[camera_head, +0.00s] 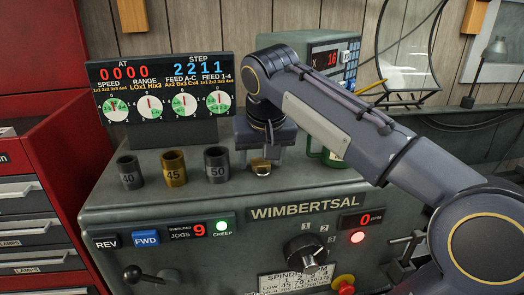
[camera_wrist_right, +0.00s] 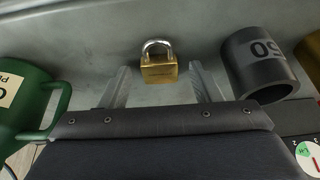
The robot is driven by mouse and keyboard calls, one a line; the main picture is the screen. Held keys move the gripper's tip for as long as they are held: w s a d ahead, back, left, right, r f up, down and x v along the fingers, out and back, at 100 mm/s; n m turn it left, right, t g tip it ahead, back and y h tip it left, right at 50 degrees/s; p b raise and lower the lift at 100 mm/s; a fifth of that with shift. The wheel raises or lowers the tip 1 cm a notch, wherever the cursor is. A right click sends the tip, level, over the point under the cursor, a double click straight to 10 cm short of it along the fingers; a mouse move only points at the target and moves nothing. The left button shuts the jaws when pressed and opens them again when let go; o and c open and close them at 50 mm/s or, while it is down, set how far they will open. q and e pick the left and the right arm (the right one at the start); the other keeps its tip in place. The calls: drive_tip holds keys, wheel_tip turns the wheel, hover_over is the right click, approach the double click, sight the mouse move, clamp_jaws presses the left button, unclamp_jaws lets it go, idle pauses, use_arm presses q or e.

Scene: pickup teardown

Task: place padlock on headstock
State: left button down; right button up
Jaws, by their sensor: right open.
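A brass padlock (camera_head: 260,166) with a silver shackle sits on top of the grey headstock (camera_head: 180,208), right of the socket marked 50. In the right wrist view the padlock (camera_wrist_right: 159,68) is between and just beyond the two fingertips, with a gap on each side. My right gripper (camera_head: 264,150) is above and behind the padlock in the head view. In the right wrist view its fingers (camera_wrist_right: 160,85) are spread and hold nothing. My left gripper is in neither view.
Sockets marked 40 (camera_head: 129,172), 45 (camera_head: 174,168) and 50 (camera_head: 216,164) stand in a row left of the padlock. A green mug (camera_wrist_right: 28,105) is close on the other side of my right gripper. The dial panel (camera_head: 160,90) rises behind. A red tool cabinet (camera_head: 50,160) stands left.

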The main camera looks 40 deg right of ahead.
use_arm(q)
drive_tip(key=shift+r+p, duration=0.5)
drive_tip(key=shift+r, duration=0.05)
use_arm(e)
drive_tip(key=v, duration=1.2)
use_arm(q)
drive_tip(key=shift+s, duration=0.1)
use_arm(e)
drive_tip(key=shift+s, duration=0.1)
